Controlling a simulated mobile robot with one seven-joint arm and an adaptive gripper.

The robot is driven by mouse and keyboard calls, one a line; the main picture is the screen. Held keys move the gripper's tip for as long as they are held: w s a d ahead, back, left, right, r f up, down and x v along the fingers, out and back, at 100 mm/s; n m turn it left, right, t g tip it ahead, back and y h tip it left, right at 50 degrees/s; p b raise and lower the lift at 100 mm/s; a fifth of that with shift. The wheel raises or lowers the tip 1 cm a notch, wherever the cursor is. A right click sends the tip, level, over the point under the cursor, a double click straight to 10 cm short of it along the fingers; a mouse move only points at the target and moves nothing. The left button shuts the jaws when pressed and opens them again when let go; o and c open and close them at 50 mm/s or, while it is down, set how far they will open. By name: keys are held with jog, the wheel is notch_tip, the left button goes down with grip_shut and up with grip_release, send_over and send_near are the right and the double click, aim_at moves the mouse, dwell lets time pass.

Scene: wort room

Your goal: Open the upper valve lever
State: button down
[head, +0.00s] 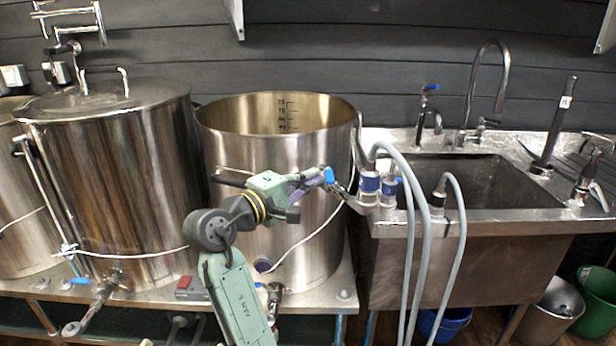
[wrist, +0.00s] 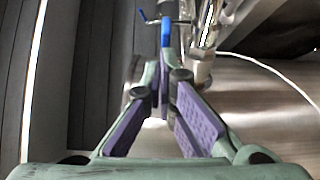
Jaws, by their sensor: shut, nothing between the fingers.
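The upper valve lever (head: 329,175) is a small blue handle in front of the open steel kettle (head: 310,125), left of the pump heads. In the wrist view the blue lever (wrist: 166,32) stands upright just beyond my fingertips, beside a shiny metal pipe fitting (wrist: 203,45). My gripper (head: 314,181) reaches in from the left with its tips close to the lever. In the wrist view the purple finger pads of my gripper (wrist: 169,82) come together at the tips, with nothing held. I cannot tell whether the fingertips touch the lever.
A lidded kettle (head: 115,170) stands left of the open one. A sink (head: 470,225) is at right. Grey hoses (head: 424,250) hang in front of it from the pump heads (head: 370,188). A white cable (head: 305,240) crosses the open kettle's front.

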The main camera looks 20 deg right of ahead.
aim_at(329, 181)
jog(key=shift+s+d+n+t+y, duration=0.3)
jog(key=shift+n+t, duration=0.1)
jog(key=shift+t, duration=0.1)
jog(key=shift+s+d+p, duration=0.4)
jog(key=shift+d+p, duration=0.25)
jog(key=shift+d, duration=0.15)
jog(key=shift+s+d+p, duration=0.4)
jog(key=shift+d+p, duration=0.25)
jog(key=shift+d, duration=0.1)
